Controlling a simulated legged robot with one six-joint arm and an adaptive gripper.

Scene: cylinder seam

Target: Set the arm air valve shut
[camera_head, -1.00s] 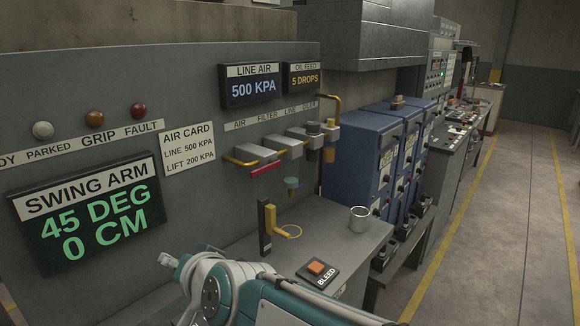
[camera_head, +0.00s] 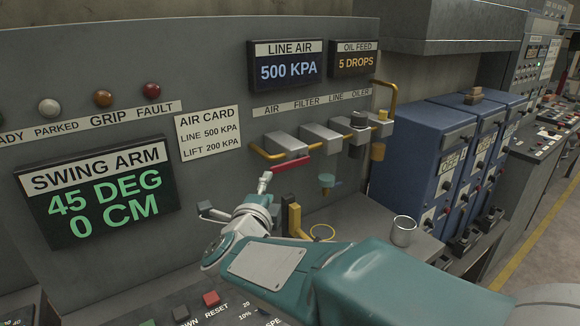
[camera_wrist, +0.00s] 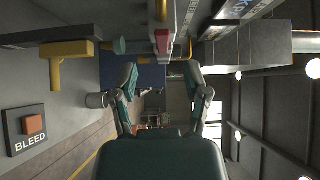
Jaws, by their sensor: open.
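The air valve is a grey block (camera_head: 286,143) under the AIR label on the panel, with a red bar handle (camera_head: 291,165) lying along the line below it. The handle also shows at the top of the wrist view (camera_wrist: 162,40). My gripper (camera_head: 236,196) is open and empty, in front of the panel to the left of and lower than the red handle. In the wrist view its fingers are spread (camera_wrist: 161,86), with the handle ahead between their lines and apart from them.
A yellow lever on a dark post (camera_wrist: 65,52) stands near the bench, partly hidden by my arm in the head view. The BLEED button (camera_wrist: 33,124) is close by. The display reads 500 KPA (camera_head: 287,70).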

